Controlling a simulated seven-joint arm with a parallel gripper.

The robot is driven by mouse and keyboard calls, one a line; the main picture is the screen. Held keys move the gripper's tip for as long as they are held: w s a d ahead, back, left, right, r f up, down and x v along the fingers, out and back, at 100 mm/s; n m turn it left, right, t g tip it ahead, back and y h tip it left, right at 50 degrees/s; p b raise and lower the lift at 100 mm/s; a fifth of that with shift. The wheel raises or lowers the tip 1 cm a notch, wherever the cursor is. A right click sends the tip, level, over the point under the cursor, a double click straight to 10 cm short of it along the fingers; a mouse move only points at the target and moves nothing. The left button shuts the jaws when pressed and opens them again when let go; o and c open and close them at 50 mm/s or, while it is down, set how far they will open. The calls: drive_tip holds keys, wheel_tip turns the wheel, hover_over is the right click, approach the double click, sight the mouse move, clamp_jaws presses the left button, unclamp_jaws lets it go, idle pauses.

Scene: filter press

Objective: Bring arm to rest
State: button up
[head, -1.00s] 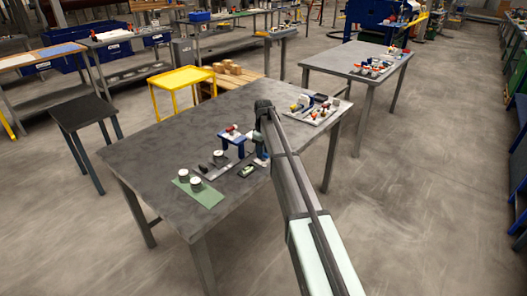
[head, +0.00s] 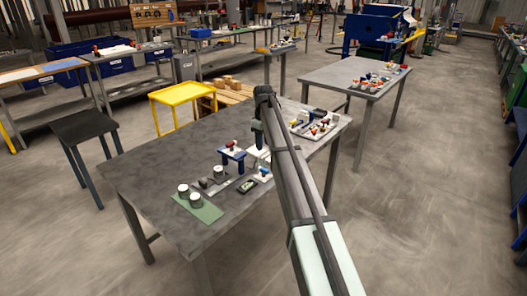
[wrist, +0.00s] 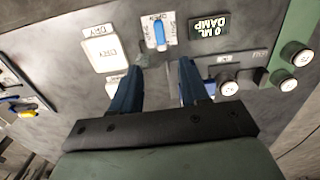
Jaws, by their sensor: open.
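My gripper (head: 259,142) hangs above the grey table (head: 150,165) at the end of my outstretched arm. In the wrist view my gripper (wrist: 160,68) shows two blue fingers set apart, with nothing held between them. Beyond the fingertips, a small white plate with a blue lever (wrist: 160,34) lies on the table, apart from the fingers. A dark display reading "0 ML DAMP" (wrist: 208,38) lies to its right. White labelled tiles (wrist: 101,48) lie to its left, one marked DRY.
A green mat (head: 207,211) with white-topped jars (head: 195,198) lies at the table's front left. A small blue stand (head: 232,155) with a red part stands near my gripper. A tray of coloured parts (head: 318,128) sits at the right. The table's left half is clear.

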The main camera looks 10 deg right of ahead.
drive_tip(key=shift+r, duration=0.7)
drive_tip(key=s+d+f+m, duration=0.3)
drive_tip(key=s+f, duration=0.9)
drive_tip(key=f, duration=0.1)
drive_tip(key=s+d+f+m, duration=0.2)
drive_tip(key=s+f+m, duration=0.1)
drive_tip(key=s+f, duration=1)
drive_tip(key=s+f+m+g, duration=0.1)
drive_tip(key=s+f+g, duration=0.1)
drive_tip(key=s+f, duration=0.7)
drive_tip(key=s+d+f+m+g, duration=0.1)
drive_tip(key=s+f, duration=0.9)
drive_tip(key=s, duration=1.1)
drive_tip(key=s+d+f+m+g, duration=0.1)
drive_tip(key=s+f+g, duration=0.2)
drive_tip(key=s+f, duration=0.6)
drive_tip(key=s, duration=0.6)
drive_tip(key=shift+d+f+g, duration=0.15)
drive_tip(key=shift+f+g, duration=0.15)
drive_tip(key=shift+g, duration=0.1)
drive_tip(key=shift+w, duration=0.1)
